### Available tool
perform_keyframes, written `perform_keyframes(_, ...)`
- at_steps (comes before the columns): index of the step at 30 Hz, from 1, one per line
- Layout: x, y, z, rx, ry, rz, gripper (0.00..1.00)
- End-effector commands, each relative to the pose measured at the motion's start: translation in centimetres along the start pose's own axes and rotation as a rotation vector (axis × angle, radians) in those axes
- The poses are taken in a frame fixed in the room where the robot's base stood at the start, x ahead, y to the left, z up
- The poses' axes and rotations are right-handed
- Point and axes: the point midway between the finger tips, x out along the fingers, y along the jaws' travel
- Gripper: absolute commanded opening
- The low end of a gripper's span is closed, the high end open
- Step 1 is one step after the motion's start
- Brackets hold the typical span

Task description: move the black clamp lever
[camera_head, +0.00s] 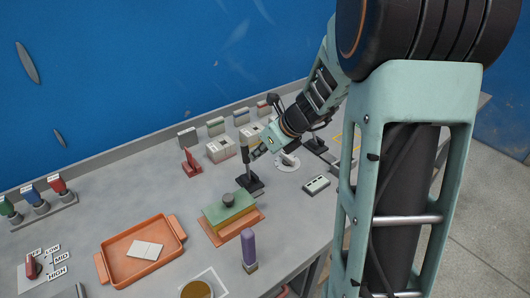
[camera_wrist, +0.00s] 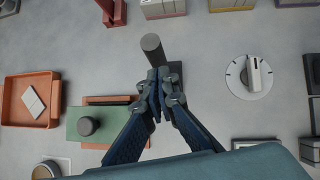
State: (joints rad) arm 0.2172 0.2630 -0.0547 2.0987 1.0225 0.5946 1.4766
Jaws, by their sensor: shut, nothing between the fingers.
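The black clamp lever (camera_head: 244,155) stands upright on a dark base (camera_head: 253,186) in the middle of the bench. In the wrist view the lever's round grey-black top (camera_wrist: 152,44) shows just beyond my fingertips, with part of its dark base at right. My gripper (camera_wrist: 158,84) is shut and empty, its fingers together close against the lever in the picture. Whether they touch it I cannot tell. In the head view my gripper (camera_head: 260,150) is right beside the lever's upper part. The fingers hide the lower lever in the wrist view.
A green block with a knob (camera_head: 229,199) sits on an orange plate in front of the lever. A red clamp (camera_head: 191,163) stands to the left. A white dial (camera_wrist: 250,76) lies to the right. An orange tray (camera_head: 113,257) and a purple-handled tool (camera_head: 248,248) are nearer.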

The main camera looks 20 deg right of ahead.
Motion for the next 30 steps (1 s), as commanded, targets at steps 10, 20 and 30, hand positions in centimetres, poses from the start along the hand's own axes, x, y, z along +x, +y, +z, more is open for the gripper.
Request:
perform_keyframes(10, 0.5, 0.0, 0.6, 0.000, 0.000, 0.001, 0.00)
perform_keyframes(20, 1.2, -0.3, 2.5, -0.002, 0.001, 0.003, 0.00)
perform_keyframes(30, 3.5, -0.9, 4.5, -0.001, 0.000, 0.001, 0.00)
